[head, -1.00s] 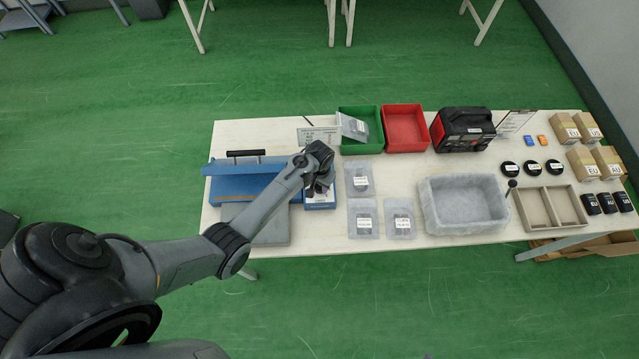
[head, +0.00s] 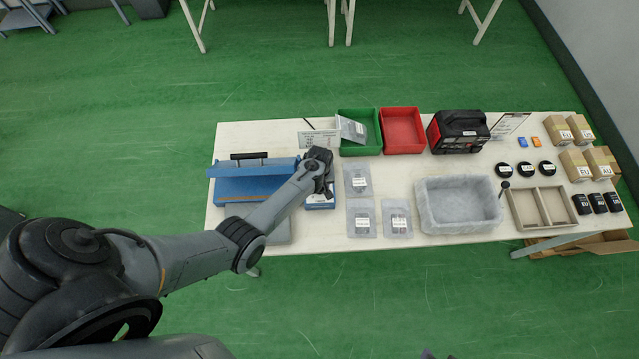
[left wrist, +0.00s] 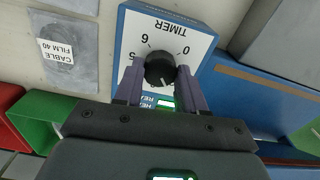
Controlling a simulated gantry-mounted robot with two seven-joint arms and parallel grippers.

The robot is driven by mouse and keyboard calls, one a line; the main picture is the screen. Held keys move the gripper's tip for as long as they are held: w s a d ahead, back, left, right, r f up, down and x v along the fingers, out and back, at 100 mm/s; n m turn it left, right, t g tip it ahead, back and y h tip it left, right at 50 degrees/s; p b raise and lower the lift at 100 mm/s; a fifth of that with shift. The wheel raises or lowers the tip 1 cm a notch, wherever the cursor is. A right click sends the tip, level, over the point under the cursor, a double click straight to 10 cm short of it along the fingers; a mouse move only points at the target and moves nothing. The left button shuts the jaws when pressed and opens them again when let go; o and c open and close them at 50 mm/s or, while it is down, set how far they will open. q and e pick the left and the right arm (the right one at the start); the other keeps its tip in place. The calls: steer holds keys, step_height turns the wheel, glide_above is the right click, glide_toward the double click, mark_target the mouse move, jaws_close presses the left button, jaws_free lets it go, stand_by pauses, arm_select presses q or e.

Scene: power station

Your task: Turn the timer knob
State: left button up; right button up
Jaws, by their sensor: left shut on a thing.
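The timer knob (left wrist: 160,70) is a round black dial on a white face marked TIMER with numbers, on the blue sealer's front, in the left wrist view. My left gripper (left wrist: 160,82) has its two fingers on either side of the knob and is shut on it. In the head view the blue sealer (head: 236,188) stands at the table's left end, and my left gripper (head: 323,188) is over its right end, where the wrist hides the knob. My right gripper is not in view.
Packets labelled CABLE (left wrist: 66,62) lie beside the sealer. A green bin (head: 374,146), a red bin (head: 403,128) and a grey tub (head: 432,228) stand to the right. A black-and-red case (head: 458,130) is at the back.

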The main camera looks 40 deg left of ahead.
arm_select(q)
steer(key=shift+n, duration=0.6)
steer(key=o, duration=1.1)
steer(key=shift+c, duration=0.2)
steer(key=shift+r, duration=0.1)
step_height(320, 180, up, 11)
steer(key=p, duration=0.1)
steer(key=shift+f+p, duration=0.2)
steer(key=shift+p, duration=0.15)
